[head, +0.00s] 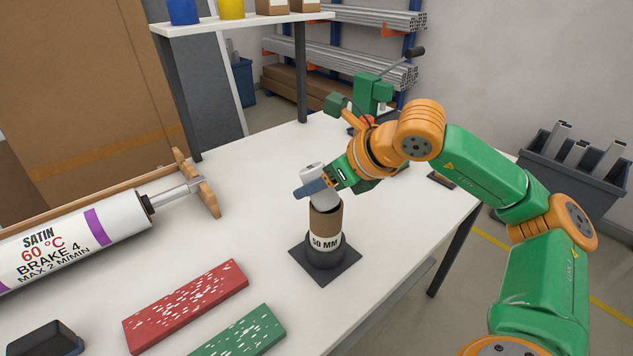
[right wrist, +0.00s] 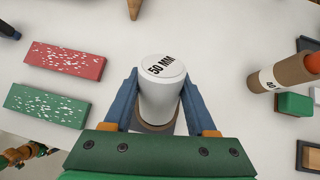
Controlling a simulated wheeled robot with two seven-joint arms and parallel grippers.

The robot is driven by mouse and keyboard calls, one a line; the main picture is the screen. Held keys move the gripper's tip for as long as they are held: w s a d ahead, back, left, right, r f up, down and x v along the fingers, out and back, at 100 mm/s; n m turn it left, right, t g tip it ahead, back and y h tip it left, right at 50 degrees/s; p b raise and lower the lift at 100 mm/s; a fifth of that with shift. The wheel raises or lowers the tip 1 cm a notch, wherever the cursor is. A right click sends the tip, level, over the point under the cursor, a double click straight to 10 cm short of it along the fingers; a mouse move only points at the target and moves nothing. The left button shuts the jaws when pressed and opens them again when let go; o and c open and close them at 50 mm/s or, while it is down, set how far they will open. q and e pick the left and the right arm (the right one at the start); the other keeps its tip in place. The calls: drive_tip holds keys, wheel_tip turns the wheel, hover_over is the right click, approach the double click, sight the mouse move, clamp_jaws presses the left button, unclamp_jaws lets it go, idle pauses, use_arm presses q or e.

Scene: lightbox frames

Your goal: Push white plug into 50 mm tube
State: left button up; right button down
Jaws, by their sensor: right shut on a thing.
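The brown tube (head: 326,219) with a white "50 MM" label stands upright in a dark holder on a square dark base plate (head: 345,272). My left gripper is not in view.
A red speckled block (head: 186,305) and a green speckled one (head: 236,334) lie at the front. A large labelled cylinder (head: 75,240) lies at left. In the right wrist view, a second brown tube (right wrist: 290,73) lies at right. Table around the base plate is clear.

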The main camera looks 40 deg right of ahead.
drive_tip(key=shift+c, duration=1)
unclamp_jaws()
drive_tip(key=shift+f, duration=0.1)
drive_tip(key=v, duration=0.7)
drive_tip(key=shift+w+d+r, duration=0.3)
drive_tip(key=shift+d, duration=0.05)
